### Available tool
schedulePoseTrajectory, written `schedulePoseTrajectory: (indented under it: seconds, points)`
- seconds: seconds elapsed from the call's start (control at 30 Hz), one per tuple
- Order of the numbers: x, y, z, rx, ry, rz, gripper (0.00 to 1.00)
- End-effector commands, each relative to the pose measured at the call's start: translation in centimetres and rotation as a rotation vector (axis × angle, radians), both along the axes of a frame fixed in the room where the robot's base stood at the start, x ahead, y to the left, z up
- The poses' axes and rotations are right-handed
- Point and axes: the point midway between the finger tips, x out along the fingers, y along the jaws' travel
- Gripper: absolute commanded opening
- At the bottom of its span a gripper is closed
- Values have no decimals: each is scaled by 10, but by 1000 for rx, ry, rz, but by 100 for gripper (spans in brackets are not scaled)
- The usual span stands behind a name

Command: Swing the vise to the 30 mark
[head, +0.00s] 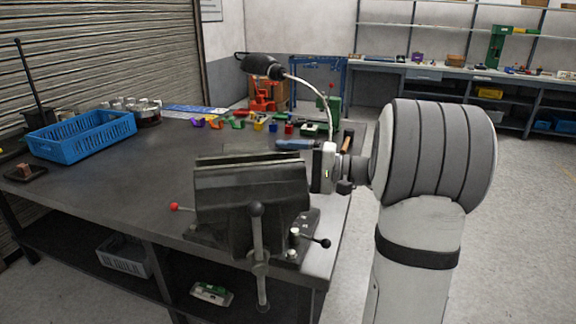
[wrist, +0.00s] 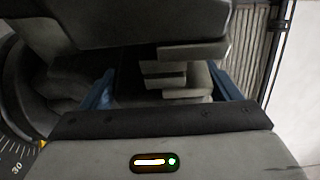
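The dark grey vise (head: 250,190) stands on the near right corner of the workbench, its handle hanging at the front. My gripper (head: 325,168) is at the vise's right side in the head view; its fingers are hidden there behind the vise. In the wrist view, my gripper (wrist: 163,72) has its two blue fingers wide apart, with stepped grey parts of the vise (wrist: 165,50) between and beyond them. I cannot tell whether they touch. A dark round scale (wrist: 16,150) with a "30" mark shows at lower left, with a small yellow pointer (wrist: 42,143) at its edge.
A red-knobbed lever (head: 175,207) and a black-knobbed lever (head: 325,243) stick out at the vise's base. A lamp (head: 262,66) arches behind the vise. A blue basket (head: 82,136) and small coloured parts lie farther back. The bench's left middle is clear.

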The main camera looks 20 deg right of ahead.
Motion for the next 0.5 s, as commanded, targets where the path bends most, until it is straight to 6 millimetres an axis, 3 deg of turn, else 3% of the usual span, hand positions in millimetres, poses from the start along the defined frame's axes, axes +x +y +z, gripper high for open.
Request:
schedulePoseTrajectory:
  seconds: [0.17, 0.5]
  points:
    - [0, 1, 0, -1, 1, 0, 99]
    - [-4, -9, -1, -1, 1, -5, 99]
